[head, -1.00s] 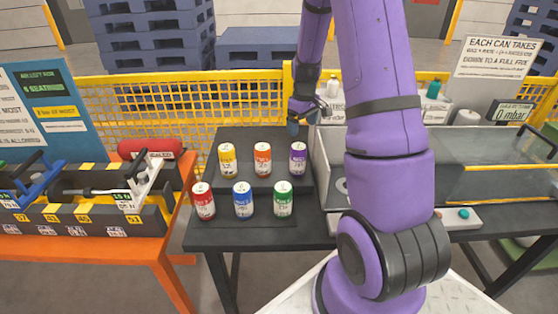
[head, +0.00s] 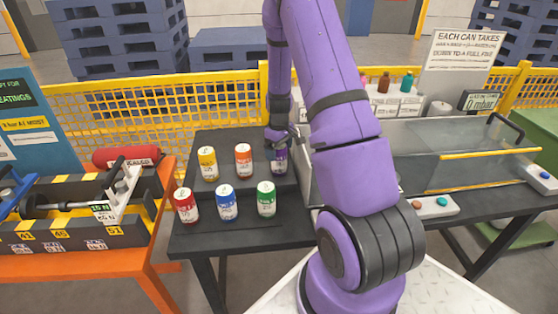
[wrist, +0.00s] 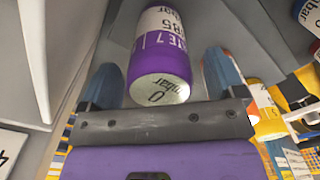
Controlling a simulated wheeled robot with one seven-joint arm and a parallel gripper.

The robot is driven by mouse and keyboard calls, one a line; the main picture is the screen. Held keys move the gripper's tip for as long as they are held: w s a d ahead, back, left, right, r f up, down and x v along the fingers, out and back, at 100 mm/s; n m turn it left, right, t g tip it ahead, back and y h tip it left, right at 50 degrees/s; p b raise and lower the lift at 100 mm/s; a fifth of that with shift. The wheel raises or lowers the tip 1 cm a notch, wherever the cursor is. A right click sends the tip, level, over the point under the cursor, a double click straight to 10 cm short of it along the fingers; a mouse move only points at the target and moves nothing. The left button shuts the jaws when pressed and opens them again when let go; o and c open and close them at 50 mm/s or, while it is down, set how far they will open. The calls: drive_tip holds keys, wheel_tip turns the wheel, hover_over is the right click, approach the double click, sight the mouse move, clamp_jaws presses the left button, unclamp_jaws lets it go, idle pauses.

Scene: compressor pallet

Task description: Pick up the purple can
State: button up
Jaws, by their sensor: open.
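The purple can (head: 280,161) stands at the right end of the back row on the dark stepped stand. In the wrist view the purple can (wrist: 160,58), with a white label, lies between the two blue fingertips of my gripper (wrist: 162,85). A gap shows between the can and the right finger; contact on the left is hard to tell. In the head view my gripper (head: 279,138) is at the top of the can and hides part of it. The gripper is open.
Orange (head: 243,160) and yellow (head: 207,163) cans stand left of the purple one. Red (head: 186,205), blue (head: 226,204) and green (head: 265,199) cans stand in front. A clear-walled chamber (head: 440,150) stands close on the right. A yellow mesh fence (head: 110,120) runs behind.

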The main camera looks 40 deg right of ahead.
drive_tip(key=shift+f, duration=0.6)
drive_tip(key=c, duration=1.2)
drive_tip(key=shift+r, duration=0.15)
